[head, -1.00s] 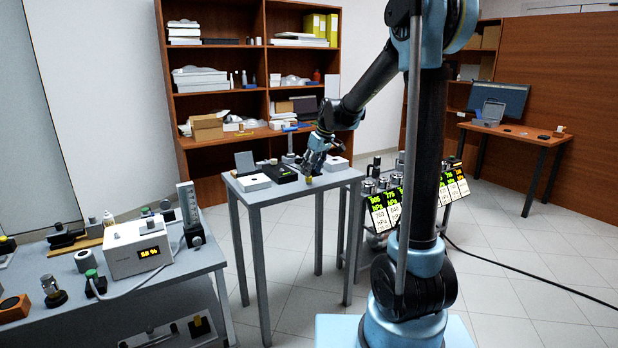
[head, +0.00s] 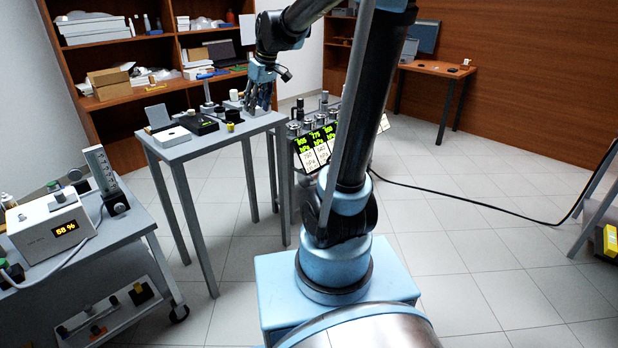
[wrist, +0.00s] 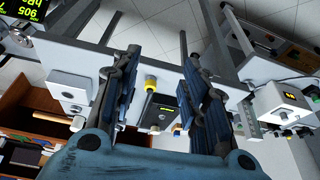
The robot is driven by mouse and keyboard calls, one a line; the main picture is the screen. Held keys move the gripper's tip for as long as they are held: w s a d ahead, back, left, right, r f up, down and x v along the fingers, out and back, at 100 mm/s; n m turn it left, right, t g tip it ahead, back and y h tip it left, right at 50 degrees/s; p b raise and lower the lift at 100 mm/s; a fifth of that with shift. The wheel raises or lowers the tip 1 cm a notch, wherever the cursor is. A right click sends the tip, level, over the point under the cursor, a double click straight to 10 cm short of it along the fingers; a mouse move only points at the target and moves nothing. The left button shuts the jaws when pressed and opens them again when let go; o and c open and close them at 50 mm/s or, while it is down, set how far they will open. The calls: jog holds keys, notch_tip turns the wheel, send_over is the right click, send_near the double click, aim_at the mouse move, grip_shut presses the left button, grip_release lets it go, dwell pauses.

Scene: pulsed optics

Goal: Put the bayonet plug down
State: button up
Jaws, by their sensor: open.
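The bayonet plug, a small black and yellow piece, appears to be the one (head: 231,127) on the small grey table (head: 187,150), near its front edge. In the wrist view a yellow-topped dark piece (wrist: 150,83), likely the same plug, shows between the fingers but apart from them, resting on the tabletop. My gripper (head: 262,104) is above the right end of the table, to the right of the plug. In the wrist view its two fingers (wrist: 161,58) are spread wide, with nothing held between them.
Canisters with lit pressure displays (head: 316,142) stand right of the table. A bench with a white meter (head: 50,228) is at the left. Open floor lies right of my base.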

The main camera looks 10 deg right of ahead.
jog(key=s+d+f+m+h, duration=0.1)
jog(key=s+d+f, duration=0.3)
jog(key=s, duration=0.5)
jog(key=s+d+f+m, duration=0.4)
jog(key=s+f, duration=0.3)
jog(key=s, duration=0.3)
jog(key=s+d+f+m+h, duration=0.1)
jog(key=s+d+f+m, duration=0.1)
jog(key=s+d+f, duration=0.3)
jog(key=s, duration=0.4)
jog(key=shift+s+d+f+g+h, duration=0.15)
jog(key=shift+s+d+g+h, duration=0.1)
jog(key=shift+g+h, duration=0.05)
jog(key=shift+w+f, duration=0.2)
jog(key=shift+w, duration=0.2)
